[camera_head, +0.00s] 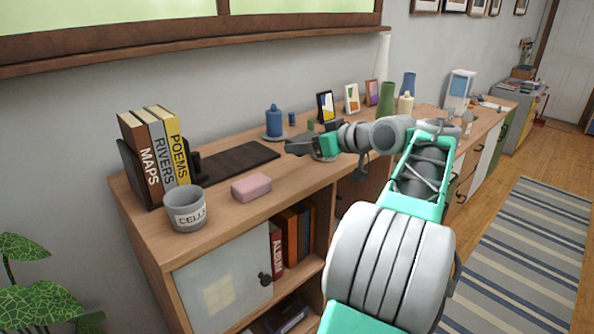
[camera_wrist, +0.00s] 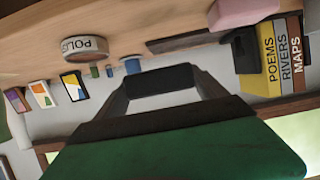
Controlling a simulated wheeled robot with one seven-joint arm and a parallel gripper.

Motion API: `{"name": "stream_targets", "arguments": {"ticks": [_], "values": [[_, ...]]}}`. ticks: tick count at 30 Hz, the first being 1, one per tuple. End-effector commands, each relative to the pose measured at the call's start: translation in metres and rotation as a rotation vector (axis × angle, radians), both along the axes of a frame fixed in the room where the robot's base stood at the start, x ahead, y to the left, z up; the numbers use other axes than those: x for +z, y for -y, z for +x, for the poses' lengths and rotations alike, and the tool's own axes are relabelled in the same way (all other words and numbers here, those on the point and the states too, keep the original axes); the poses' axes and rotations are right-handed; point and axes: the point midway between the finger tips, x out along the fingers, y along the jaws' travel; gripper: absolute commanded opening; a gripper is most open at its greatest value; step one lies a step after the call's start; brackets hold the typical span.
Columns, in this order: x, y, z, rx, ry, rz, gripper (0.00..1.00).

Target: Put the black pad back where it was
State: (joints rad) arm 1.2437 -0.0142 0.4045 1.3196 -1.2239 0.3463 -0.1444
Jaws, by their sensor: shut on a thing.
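My gripper (camera_head: 300,146) reaches left over the sideboard top in the head view, just right of a dark flat mat. In the wrist view my gripper (camera_wrist: 160,82) is shut on a small black block, which I take to be the black pad (camera_wrist: 161,76). The pad sits across the fingertips. In the head view it is hard to separate from the dark fingers. The dark flat mat (camera_head: 236,163) lies on the wooden top behind the pink block; it shows in the wrist view as a dark slab (camera_wrist: 190,42).
Books (camera_head: 160,150) in a dark holder, a grey cup (camera_head: 186,209) and a pink block (camera_head: 251,187) stand left on the sideboard (camera_head: 222,231). A blue lidded jar (camera_head: 274,122) and small picture frames (camera_head: 325,106) stand behind my gripper.

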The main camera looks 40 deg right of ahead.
Motion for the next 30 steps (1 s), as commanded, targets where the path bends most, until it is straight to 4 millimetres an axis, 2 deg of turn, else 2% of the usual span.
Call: {"name": "stream_targets", "arguments": {"ticks": [1, 3, 9, 15, 26, 27, 30], "values": [[-0.013, -0.004, 0.009, 0.001, -0.003, 0.007, 0.43], [-0.025, -0.005, 0.019, 0.001, -0.002, 0.006, 0.43], [-0.048, -0.009, 0.037, -0.001, -0.002, 0.004, 0.43], [-0.077, -0.008, 0.037, -0.005, -0.002, 0.003, 0.43], [-0.085, -0.007, 0.036, -0.004, -0.001, 0.003, 0.43], [-0.083, -0.007, 0.036, -0.004, -0.001, 0.002, 0.84], [-0.083, -0.007, 0.036, -0.004, -0.002, 0.002, 0.93]]}}
